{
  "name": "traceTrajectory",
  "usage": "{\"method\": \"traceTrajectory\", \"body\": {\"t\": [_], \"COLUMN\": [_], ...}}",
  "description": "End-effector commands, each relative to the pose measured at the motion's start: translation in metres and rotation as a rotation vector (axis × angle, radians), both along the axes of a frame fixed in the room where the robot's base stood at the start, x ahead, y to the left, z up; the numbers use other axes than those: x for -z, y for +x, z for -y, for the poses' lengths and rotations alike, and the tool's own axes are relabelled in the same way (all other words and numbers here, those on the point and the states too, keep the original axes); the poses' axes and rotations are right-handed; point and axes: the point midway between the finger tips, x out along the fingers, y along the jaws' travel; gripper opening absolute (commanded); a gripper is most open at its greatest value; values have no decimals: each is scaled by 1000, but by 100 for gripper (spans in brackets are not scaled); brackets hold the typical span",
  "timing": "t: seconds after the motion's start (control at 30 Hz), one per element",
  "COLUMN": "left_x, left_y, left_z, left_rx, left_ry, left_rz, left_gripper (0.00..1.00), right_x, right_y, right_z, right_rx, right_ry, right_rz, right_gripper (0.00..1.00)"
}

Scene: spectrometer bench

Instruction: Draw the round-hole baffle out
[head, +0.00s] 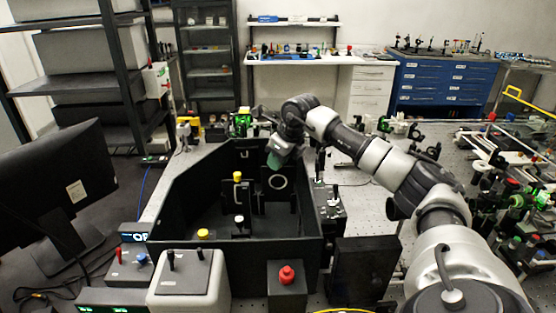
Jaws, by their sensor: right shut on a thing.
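The round-hole baffle (265,194) is a dark plate with a pale ring around its hole. It stands upright inside the open black spectrometer housing (185,188), toward its right side. My right gripper (278,161) reaches down over the housing wall and is shut on the upper part of this baffle. The fingertips and the top edge of the plate are small and dark, so the exact grip is hard to see. The lower edge of the baffle is hidden among dark parts. My left gripper is out of view.
Inside the housing, a yellow-topped part (237,177) stands left of the baffle, with a white-topped post (239,220) in front. A grey control box (189,284) and a red button box (287,276) stand in front. A monitor (55,190) is at left.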

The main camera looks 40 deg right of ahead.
Motion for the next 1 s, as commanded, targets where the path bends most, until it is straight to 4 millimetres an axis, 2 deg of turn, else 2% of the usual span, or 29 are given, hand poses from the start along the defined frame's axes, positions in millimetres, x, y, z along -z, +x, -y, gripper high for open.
{"method": "traceTrajectory", "body": {"t": [0.03, 0.7, 1.0], "left_x": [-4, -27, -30], "left_y": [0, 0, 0], "left_z": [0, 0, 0], "left_rx": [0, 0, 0], "left_ry": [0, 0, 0], "left_rz": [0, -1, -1], "left_gripper": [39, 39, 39], "right_x": [-6, -33, -36], "right_y": [0, 0, 0], "right_z": [0, 0, 0], "right_rx": [2, 2, 1], "right_ry": [1, 1, 1], "right_rz": [3, 3, 2], "right_gripper": [0, 0, 0]}}
